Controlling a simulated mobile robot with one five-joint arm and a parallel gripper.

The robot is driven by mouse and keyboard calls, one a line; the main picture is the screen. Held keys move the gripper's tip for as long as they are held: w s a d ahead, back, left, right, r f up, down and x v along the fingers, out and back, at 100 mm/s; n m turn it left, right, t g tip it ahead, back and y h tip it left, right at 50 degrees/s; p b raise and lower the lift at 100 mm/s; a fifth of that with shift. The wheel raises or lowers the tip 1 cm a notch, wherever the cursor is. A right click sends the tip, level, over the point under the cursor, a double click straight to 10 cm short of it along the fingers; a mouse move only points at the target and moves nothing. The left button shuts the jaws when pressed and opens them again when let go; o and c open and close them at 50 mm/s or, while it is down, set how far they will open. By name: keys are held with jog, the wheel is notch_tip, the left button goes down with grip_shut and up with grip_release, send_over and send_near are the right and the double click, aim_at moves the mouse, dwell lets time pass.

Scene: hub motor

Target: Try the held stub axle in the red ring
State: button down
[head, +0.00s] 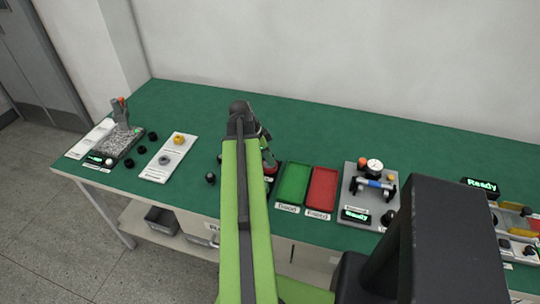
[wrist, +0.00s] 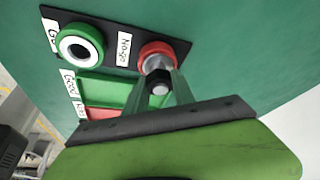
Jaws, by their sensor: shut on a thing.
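In the head view my arm hides most of the gauge and the axle.
A green tray (head: 293,184) and a red tray (head: 322,189) lie right of the gauge and look empty. A grey fixture (head: 357,198) with a dial stands further right. Several dark parts (head: 210,178) lie to the left, near a white board (head: 160,172).

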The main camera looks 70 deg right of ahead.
jog(key=shift+r, duration=0.1)
dwell(0.5)
jog(key=shift+r+p, duration=0.6)
jog(key=shift+p, duration=0.1)
jog(key=shift+s, duration=0.1)
